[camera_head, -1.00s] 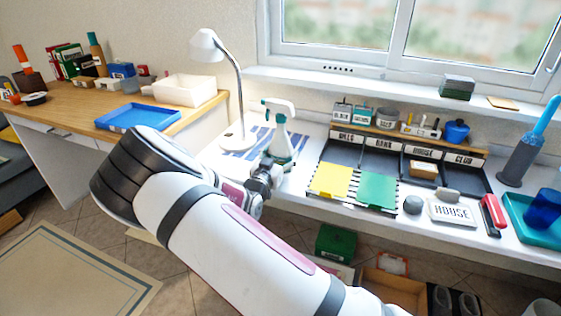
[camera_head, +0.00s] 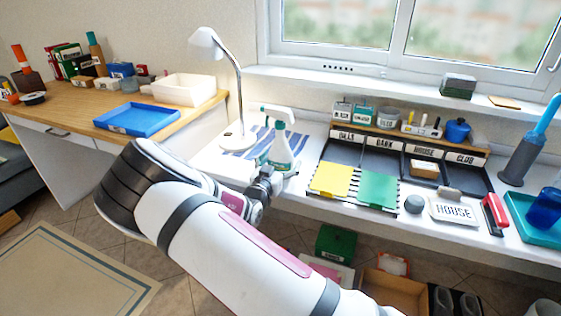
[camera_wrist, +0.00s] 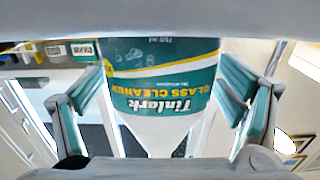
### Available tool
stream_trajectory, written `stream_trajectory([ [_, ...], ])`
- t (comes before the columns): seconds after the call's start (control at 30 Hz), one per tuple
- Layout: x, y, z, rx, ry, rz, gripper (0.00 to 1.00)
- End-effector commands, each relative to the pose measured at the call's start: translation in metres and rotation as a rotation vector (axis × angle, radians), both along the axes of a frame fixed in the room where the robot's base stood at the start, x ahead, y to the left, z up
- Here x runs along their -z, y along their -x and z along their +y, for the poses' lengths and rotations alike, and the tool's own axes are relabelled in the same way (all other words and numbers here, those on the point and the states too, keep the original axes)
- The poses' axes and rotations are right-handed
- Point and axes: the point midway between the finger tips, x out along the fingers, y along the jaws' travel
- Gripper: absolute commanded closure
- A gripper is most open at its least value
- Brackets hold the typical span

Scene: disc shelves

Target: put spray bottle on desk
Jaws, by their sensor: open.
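The spray bottle (camera_head: 282,152) is white and teal with a trigger head. In the head view it is at the white desk (camera_head: 216,166), beside the lamp and by the blue-striped mat; my gripper hides part of its lower end, so its contact with the desk is unclear. My gripper (camera_head: 272,172) is at the bottle's near side, low down. In the wrist view the bottle's "Tinlark Glass Cleaner" label (camera_wrist: 165,92) shows upside down between the two spread fingers. The fingers are open, with gaps visible beside the bottle's lower part.
A white lamp (camera_head: 238,140) stands just left of the bottle. A wooden desk (camera_head: 64,112) with a blue tray (camera_head: 137,120) is at left.

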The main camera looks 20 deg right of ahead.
Motion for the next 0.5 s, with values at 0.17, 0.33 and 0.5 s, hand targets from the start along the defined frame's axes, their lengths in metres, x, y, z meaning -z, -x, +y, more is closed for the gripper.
stream_trajectory([
  [0.17,-0.002,0.000,0.000,0.000,0.001,-0.001,0.13],
  [0.33,-0.008,0.007,0.006,-0.001,-0.001,-0.001,0.13],
  [0.5,-0.008,0.036,0.027,-0.003,0.000,0.000,0.13],
])
